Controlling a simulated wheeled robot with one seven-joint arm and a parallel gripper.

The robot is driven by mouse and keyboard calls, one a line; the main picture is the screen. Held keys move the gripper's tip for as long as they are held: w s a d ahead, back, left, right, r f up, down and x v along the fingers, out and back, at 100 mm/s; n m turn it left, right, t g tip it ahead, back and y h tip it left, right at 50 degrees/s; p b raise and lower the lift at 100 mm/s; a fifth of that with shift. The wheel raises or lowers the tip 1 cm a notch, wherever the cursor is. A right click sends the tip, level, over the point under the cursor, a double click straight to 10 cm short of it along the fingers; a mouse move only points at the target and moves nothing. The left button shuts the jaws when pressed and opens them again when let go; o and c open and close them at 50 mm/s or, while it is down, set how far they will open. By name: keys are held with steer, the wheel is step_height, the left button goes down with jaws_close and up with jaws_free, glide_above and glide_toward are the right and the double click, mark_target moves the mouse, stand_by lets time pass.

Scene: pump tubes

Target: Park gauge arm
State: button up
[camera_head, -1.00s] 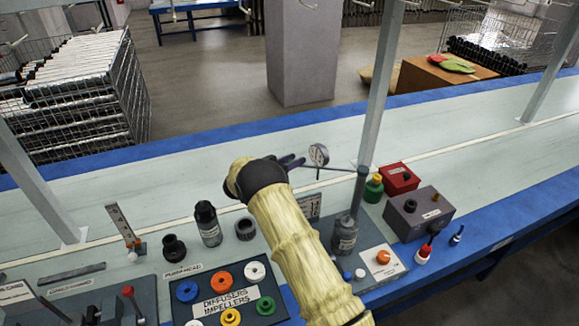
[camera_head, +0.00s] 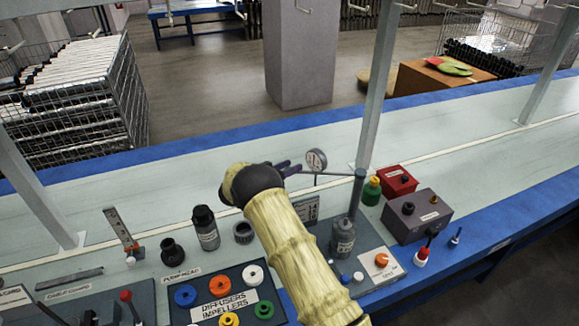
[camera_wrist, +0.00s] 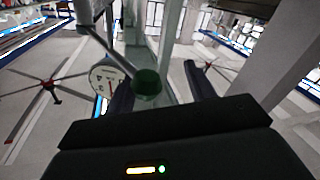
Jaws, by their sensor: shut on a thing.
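The gauge arm (camera_head: 338,174) is a thin rod reaching left from the top of a grey post (camera_head: 356,195) on a grey pump body (camera_head: 343,238). A round white dial gauge (camera_head: 316,160) stands on the rod near its left end; the dial also shows in the wrist view (camera_wrist: 107,82). My gripper (camera_head: 288,168) is at the rod's left end. In the wrist view, a dark green round knob (camera_wrist: 148,84) sits between my fingers (camera_wrist: 162,92), close to the left one. My gripper is shut on this knob; the exact contact is hard to see.
A tall grey upright (camera_head: 378,90) stands just behind the gauge. Right of the post are a green-yellow bottle (camera_head: 371,191), a red box (camera_head: 397,181) and a grey box (camera_head: 418,211). A diffuser tray (camera_head: 245,320) lies lower left. The bench behind is clear.

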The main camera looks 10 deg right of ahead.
steer(key=b+v, duration=0.1)
steer(key=v, duration=1.6)
steer(key=w+d+r+n+t+y, duration=0.4)
steer(key=w+r+n+t+y, duration=0.25)
steer(key=r+y, duration=0.45)
steer(key=s+d+f+n+g+y, duration=0.1)
steer(key=s+d+f+g+y, duration=0.2)
steer(key=s, duration=0.9)
steer(key=s+d+f+n+g+y, duration=0.1)
steer(key=s+d+g, duration=0.3)
steer(key=s, duration=0.9)
steer(key=s+d+f+n+g+y, duration=0.1)
steer(key=s+d+f+g+y, duration=0.2)
steer(key=s, duration=0.9)
step_height(320, 180, up, 15)
steer(key=h+p, duration=0.1)
steer(key=p, duration=1.3)
steer(key=shift+f+g, duration=0.2)
steer(key=shift+g, duration=0.25)
